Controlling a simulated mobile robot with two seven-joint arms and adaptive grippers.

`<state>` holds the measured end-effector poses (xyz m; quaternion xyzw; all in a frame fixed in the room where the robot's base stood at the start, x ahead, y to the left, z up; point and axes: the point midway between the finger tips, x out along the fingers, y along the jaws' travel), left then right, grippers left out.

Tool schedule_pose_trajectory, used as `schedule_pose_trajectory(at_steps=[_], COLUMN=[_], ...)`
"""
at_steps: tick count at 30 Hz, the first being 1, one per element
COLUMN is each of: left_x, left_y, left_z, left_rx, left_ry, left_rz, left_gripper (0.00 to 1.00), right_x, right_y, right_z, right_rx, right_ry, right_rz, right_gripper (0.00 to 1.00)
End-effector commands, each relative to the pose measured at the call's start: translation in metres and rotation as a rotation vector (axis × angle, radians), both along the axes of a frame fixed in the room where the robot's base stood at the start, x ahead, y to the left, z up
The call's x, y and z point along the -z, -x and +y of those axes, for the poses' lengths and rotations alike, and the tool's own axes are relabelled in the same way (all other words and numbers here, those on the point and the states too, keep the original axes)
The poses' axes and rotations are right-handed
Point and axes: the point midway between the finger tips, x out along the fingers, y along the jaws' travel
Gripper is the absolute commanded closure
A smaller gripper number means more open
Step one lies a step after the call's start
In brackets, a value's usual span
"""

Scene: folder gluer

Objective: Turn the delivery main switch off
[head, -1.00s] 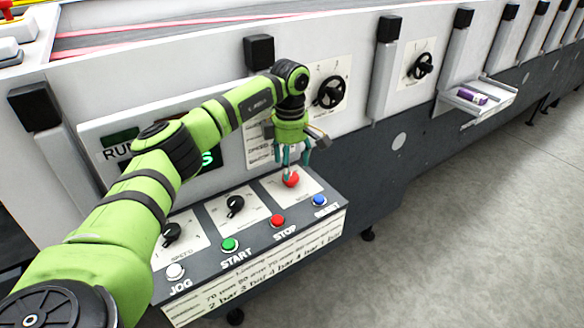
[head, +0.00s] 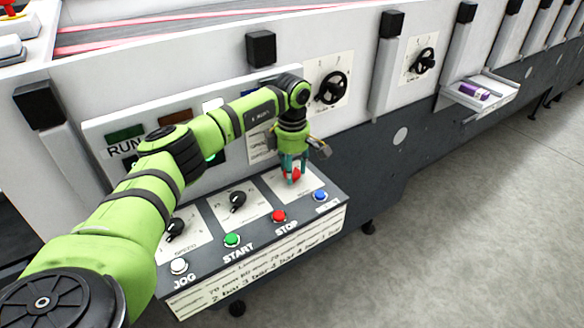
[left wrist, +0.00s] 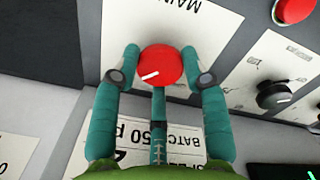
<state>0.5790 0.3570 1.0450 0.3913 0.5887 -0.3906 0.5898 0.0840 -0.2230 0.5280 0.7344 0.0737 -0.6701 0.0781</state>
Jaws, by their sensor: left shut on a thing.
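The main switch is a red round knob (head: 291,176) on a white card at the right end of the sloped control panel (head: 262,228). In the left wrist view the knob (left wrist: 160,66) shows a white pointer line slanting toward the lower left, and its card reads "MAIN", upside down and partly cut off. My left gripper (head: 293,168) reaches down from above and is shut on the knob, with a teal finger on each side of it (left wrist: 163,76). The fingers partly hide the knob in the head view. My right gripper is not in view.
Beside the knob are black dials (head: 237,201), a green START button (head: 232,240), a red STOP button (head: 279,216), a blue button (head: 320,195) and a white JOG button (head: 179,266). A display (head: 125,147) behind is partly covered by my arm. The floor at right is clear.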

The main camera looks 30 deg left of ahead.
Motion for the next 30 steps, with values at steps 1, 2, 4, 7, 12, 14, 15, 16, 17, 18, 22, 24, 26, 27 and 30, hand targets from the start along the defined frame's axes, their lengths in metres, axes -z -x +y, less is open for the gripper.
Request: schedule_pose_trajectory(at_steps=[1, 2, 4, 7, 12, 14, 15, 16, 17, 18, 22, 24, 26, 27, 30], left_x=[0.001, 0.002, 0.002, 0.002, 0.002, 0.002, 0.003, 0.003, 0.003, 0.003, 0.003, 0.003, 0.003, 0.003, 0.002], left_y=[0.001, 0.001, 0.001, 0.001, 0.001, 0.001, 0.001, 0.001, 0.001, 0.001, 0.001, 0.001, 0.001, 0.001, 0.001], left_z=[0.0, 0.0, 0.0, 0.0, 0.0, 0.0, 0.0, 0.0, 0.0, 0.0, 0.0, 0.0, 0.0, 0.0, 0.0], left_rx=[-0.006, -0.012, -0.033, -0.076, -0.194, -0.245, -0.282, -0.31, -0.339, -0.377, -0.501, -0.567, -0.624, -0.662, -0.757], left_ry=[-0.001, 0.0, 0.0, -0.001, -0.001, 0.0, 0.0, -0.001, -0.001, -0.001, 0.0, 0.0, -0.001, -0.001, -0.001], left_rz=[0.004, 0.004, 0.004, 0.005, 0.005, 0.006, 0.006, 0.006, 0.006, 0.007, 0.007, 0.007, 0.007, 0.007, 0.007], left_gripper=[0.89, 0.89, 0.89, 0.89, 0.89, 0.89, 0.89, 0.89, 0.89, 0.89, 0.89, 0.89, 0.89, 0.89, 0.89], right_x=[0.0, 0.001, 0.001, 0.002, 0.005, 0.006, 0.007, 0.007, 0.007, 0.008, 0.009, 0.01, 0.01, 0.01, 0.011], right_y=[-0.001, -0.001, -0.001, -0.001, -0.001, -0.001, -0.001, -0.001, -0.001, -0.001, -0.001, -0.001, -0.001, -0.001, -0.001], right_z=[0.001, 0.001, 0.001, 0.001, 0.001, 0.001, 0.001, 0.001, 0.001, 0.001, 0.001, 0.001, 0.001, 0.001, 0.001], right_rx=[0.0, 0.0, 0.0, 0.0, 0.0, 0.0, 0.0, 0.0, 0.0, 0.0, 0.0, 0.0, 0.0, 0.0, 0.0], right_ry=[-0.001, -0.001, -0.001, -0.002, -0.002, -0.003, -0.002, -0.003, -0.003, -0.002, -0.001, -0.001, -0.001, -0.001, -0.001], right_rz=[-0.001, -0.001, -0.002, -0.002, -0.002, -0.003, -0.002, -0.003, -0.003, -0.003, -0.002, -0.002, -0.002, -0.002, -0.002], right_gripper=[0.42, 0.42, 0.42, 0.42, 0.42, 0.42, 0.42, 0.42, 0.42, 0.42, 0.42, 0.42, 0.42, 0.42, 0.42])
